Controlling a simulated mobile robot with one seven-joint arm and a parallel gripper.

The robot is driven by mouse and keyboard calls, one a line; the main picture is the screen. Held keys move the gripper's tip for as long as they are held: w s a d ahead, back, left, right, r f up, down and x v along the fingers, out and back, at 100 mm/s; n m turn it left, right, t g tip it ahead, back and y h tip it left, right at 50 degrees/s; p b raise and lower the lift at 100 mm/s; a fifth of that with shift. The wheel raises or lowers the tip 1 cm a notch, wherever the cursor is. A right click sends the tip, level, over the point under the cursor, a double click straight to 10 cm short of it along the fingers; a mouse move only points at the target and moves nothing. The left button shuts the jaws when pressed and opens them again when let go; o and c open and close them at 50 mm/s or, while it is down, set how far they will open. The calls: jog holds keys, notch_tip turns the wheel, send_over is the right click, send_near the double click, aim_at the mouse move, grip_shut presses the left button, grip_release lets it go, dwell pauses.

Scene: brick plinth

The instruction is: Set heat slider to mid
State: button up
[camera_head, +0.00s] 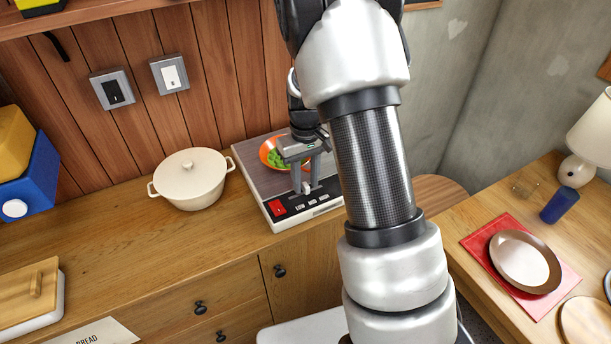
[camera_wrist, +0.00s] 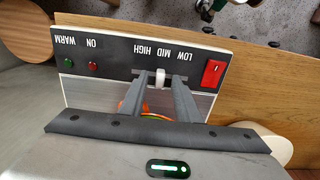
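The warming plate (camera_head: 250,166) sits on the wooden counter, its front panel labelled LOW, MID and HIGH beside a red switch (camera_head: 278,208). The wrist view shows the panel (camera_wrist: 118,62) upside down. The white slider knob (camera_wrist: 160,77) is at about the MID label there; it also shows below my gripper in the head view (camera_head: 306,188). My gripper (camera_wrist: 160,80) is open, its fingers on either side of the knob with a visible gap. The slider's slot is largely hidden. An orange bowl (camera_head: 266,150) with green food stands on the plate, partly behind my gripper.
A cream lidded pot (camera_head: 190,182) stands left of the plate. A side table (camera_head: 490,215) at right bears a red mat, a dish and a blue cup (camera_head: 559,205).

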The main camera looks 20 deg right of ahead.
aim_at(306, 185)
notch_tip(306, 185, up, 17)
jog(key=p, duration=0.1)
jog(key=shift+r, duration=0.2)
dwell(0.3)
jog(key=s+a+r+m+t+p, duration=0.1)
jog(key=s+a+r+t+p, duration=0.1)
jog(key=s+r, duration=0.8)
jog(key=s+a+r+m+t+p, duration=0.1)
jog(key=s+r+t+p, duration=0.1)
jog(key=s, duration=1.1)
jog(key=shift+a+r+t, duration=0.15)
jog(key=shift+r+t, duration=0.3)
jog(key=shift+t, duration=0.35)
jog(key=shift+s, duration=0.1)
